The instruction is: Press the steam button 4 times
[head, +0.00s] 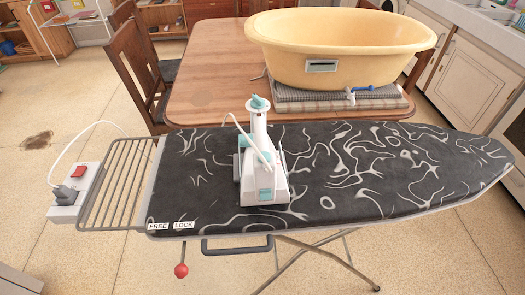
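A white and teal steam iron (262,178) stands upright on the dark patterned ironing board (360,170), left of the board's middle. Its narrow end with a teal part (258,103) points up, and a white cord runs along its side. A teal patch shows low on its front. I cannot tell which part is the steam button. Neither of my grippers is in the head view, and nothing is seen touching the iron.
A red-knobbed lever (181,270) and a grey handle (237,246) hang below the front edge. Behind, a wooden table (205,75) bears a yellow tub (340,45).

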